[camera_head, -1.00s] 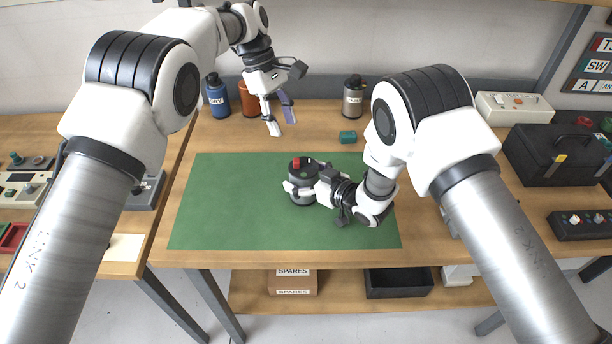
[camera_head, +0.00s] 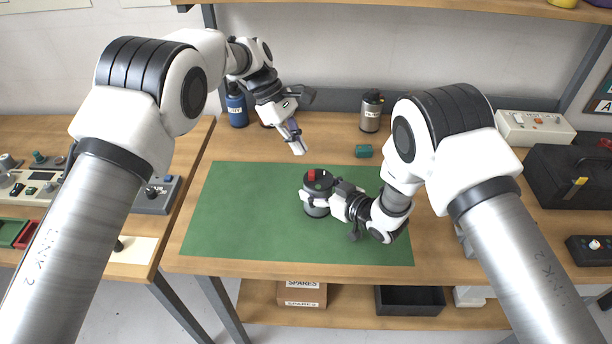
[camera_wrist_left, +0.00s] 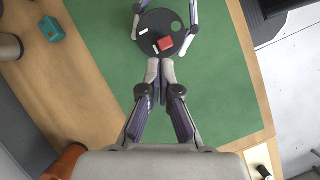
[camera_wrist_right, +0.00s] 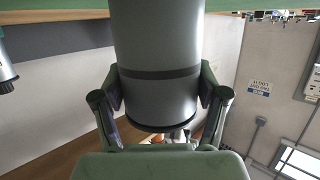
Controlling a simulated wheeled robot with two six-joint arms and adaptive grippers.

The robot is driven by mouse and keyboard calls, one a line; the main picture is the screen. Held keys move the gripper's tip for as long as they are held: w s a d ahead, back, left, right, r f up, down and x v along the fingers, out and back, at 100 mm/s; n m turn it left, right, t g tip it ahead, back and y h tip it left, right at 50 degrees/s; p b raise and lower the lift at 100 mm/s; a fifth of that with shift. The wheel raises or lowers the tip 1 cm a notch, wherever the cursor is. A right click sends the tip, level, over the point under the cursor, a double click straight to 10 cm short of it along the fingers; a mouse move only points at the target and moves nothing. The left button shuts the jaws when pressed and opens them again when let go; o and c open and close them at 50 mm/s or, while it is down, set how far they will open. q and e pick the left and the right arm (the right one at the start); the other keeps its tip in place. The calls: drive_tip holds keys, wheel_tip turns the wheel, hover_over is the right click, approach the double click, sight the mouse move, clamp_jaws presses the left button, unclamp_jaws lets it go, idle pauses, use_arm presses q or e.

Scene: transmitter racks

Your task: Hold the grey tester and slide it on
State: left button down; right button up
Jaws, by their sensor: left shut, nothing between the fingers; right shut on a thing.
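The grey tester (camera_head: 317,208) is an upright grey cylinder with a dark round top, over the green mat. Its top shows a red block (camera_wrist_left: 165,43), white marks and a pale green disc in the left wrist view. My right gripper (camera_head: 319,200) is shut around the tester's sides; its grey body (camera_wrist_right: 155,45) fills the space between the fingers in the right wrist view. My left gripper (camera_head: 299,150) is shut and empty, above and behind the tester. In the left wrist view its closed fingertips (camera_wrist_left: 160,64) point at the near edge of the dark top, beside the red block.
The green mat (camera_head: 235,215) is clear on its left. A teal block (camera_head: 364,151), a grey canister (camera_head: 371,112) and a blue bottle (camera_head: 236,105) stand at the back. A black case (camera_head: 570,178) and a white box (camera_head: 535,127) are at right.

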sight(312, 175)
drive_tip(key=shift+f, duration=0.1)
drive_tip(key=shift+a, duration=0.25)
use_arm(q)
drive_tip(key=s+a+r+n+t+h, duration=0.15)
drive_tip(key=a+n+h, duration=0.35)
drive_tip(key=a, duration=0.7)
use_arm(e)
drive_tip(key=shift+s, duration=0.1)
drive_tip(key=shift+d, duration=0.3)
drive_tip(key=shift+a, duration=0.1)
use_arm(q)
drive_tip(key=shift+n+t+y, duration=0.25)
drive_tip(key=shift+n+y, duration=0.15)
drive_tip(key=shift+y, duration=0.1)
drive_tip(key=x, duration=0.4)
drive_tip(key=d+r+x, duration=0.1)
drive_tip(key=x, duration=0.3)
drive_tip(key=d+r+x, duration=0.1)
drive_tip(key=x, duration=0.4)
drive_tip(key=shift+s+f, duration=0.1)
drive_tip(key=shift+s, duration=0.2)
drive_tip(key=shift+d, duration=0.25)
